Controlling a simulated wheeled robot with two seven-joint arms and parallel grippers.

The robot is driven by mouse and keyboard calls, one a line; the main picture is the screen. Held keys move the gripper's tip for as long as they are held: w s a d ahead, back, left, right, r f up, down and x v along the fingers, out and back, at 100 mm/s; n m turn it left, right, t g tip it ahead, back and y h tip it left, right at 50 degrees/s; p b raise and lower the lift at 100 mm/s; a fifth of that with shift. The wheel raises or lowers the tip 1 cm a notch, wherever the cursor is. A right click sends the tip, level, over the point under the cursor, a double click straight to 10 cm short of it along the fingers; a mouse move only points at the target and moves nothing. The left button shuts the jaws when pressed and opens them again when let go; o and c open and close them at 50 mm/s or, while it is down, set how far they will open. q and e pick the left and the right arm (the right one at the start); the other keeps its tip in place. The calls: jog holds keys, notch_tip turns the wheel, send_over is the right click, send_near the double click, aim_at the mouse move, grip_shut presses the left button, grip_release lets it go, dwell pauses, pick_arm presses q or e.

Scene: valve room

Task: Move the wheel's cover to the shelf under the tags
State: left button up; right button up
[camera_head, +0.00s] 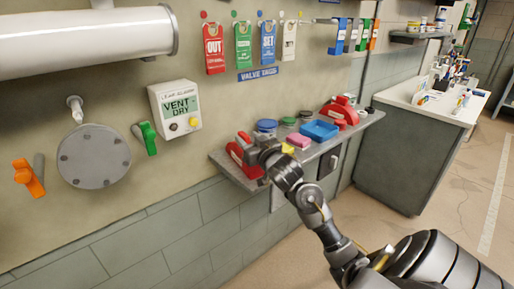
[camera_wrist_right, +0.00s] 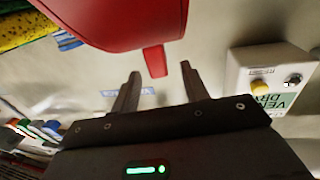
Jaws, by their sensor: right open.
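A red cover (camera_head: 236,153) is at the left end of the wall shelf (camera_head: 238,178) under the tags, partly hidden by my right gripper. In the right wrist view a large red body (camera_wrist_right: 115,18) with a narrow tab, apparently this cover, is close up. My right gripper (camera_head: 262,150) is at this end of the shelf. In the wrist view its fingers (camera_wrist_right: 160,80) are open, with the tab in line with the gap; I cannot tell whether they touch. A second red piece (camera_head: 338,112) sits at the shelf's right end. My left gripper is out of view.
A blue tray (camera_head: 320,130), a pink block (camera_head: 298,141) and round lids share the shelf. Tags (camera_head: 243,45) hang above. A vent box (camera_head: 175,108), a green lever (camera_head: 146,138) and a grey disc (camera_head: 94,156) are on the wall at left. A counter (camera_head: 425,105) stands right.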

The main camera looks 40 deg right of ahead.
jog(key=s+a, duration=0.1)
jog(key=s, duration=0.6)
jog(key=shift+s+a, duration=0.2)
jog(key=shift+s, duration=0.15)
jog(key=shift+f, duration=0.1)
